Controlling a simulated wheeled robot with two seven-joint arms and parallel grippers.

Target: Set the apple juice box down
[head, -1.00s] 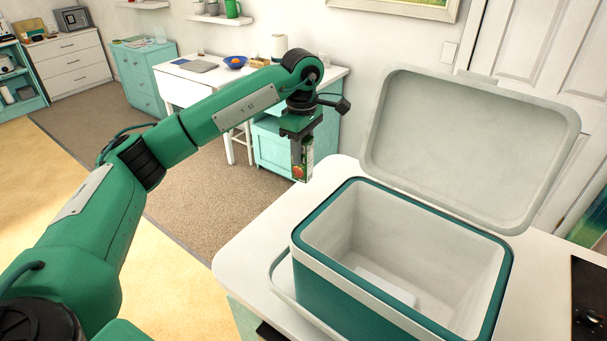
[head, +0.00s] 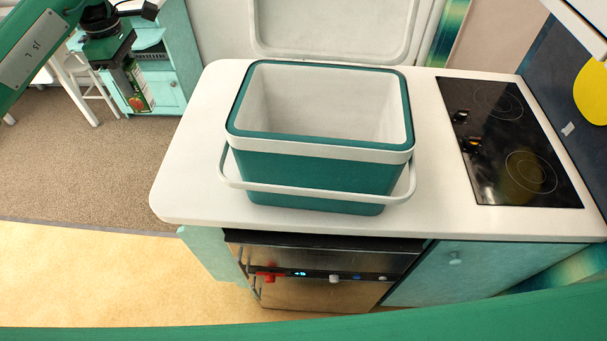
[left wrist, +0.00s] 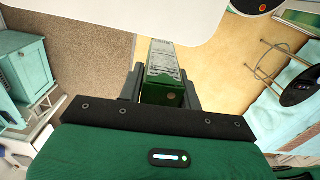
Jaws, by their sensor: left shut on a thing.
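The apple juice box (head: 138,92) is a small green carton with a red apple picture on its side. My left gripper (head: 130,88) is shut on it and holds it in the air, left of the white counter. In the left wrist view the juice box (left wrist: 163,82) sits between the two dark fingers, with its pale printed side and green end showing. Beyond it the counter edge (left wrist: 130,18) crosses the top of that view. My right gripper is not in view.
An open teal cooler (head: 318,148) with its handle down stands on the white counter (head: 190,165). Its lid (head: 335,30) is raised behind. A black cooktop (head: 510,145) lies to the right. The counter's left end and front strip are bare. An oven (head: 320,275) is below.

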